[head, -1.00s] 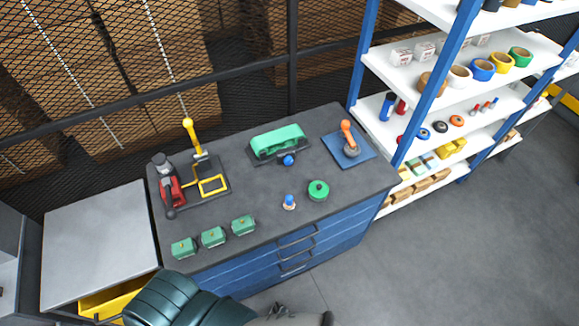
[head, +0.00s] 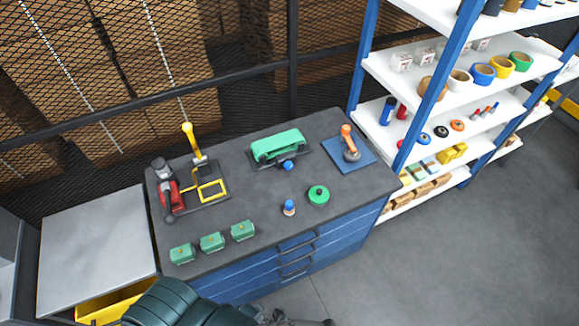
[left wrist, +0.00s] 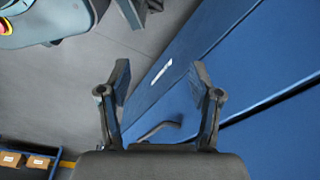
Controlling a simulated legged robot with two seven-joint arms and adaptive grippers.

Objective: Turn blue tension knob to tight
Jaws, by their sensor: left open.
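The blue tension knob (head: 288,165) sits at the front of a machine with a green belt-like body (head: 278,146), on a dark base at the back middle of the worktop. Its pointer or marking is too small to read. My left gripper (left wrist: 161,82) is open and empty in the left wrist view, in front of the blue drawer fronts (left wrist: 215,70) and below the worktop. It is well apart from the knob. In the head view my arm shows only at the bottom edge. My right gripper is not in view.
The grey worktop (head: 240,185) also holds a small blue-topped piece (head: 289,208), a green round piece (head: 319,195), several green blocks (head: 212,242), a red and yellow tool (head: 166,185) and an orange-handled tool (head: 348,140). A stocked shelf (head: 412,70) stands right.

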